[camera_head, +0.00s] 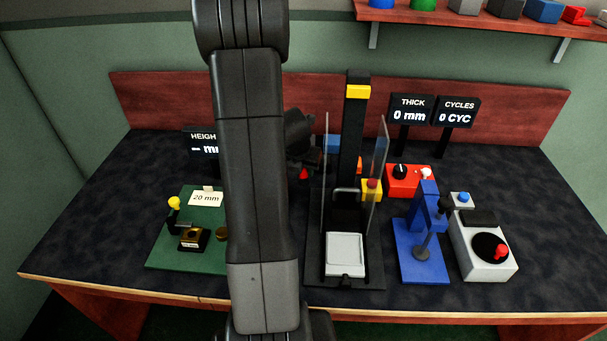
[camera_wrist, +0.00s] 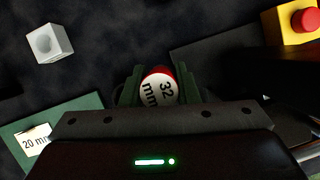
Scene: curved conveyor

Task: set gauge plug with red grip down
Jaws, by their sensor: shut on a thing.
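The gauge plug with the red grip (camera_wrist: 162,90) shows in the wrist view between my jaws, with a white top face marked "32 mm" and a red rim. My gripper (camera_wrist: 157,82) is shut on it, one finger on each side. In the head view my gripper (camera_head: 301,150) is behind my arm link, left of the black column, and a red bit of the plug (camera_head: 303,174) shows below it. The plug's lower end is hidden, and I cannot tell how far it is from the dark tabletop.
A grey block with a round recess (camera_wrist: 48,42) stands on bare tabletop. The green board (camera_head: 160,252) with a "20 mm" card is front left. The black press with clear guards (camera_head: 345,280) and a yellow box with red button (camera_head: 372,192) are to the right, close by.

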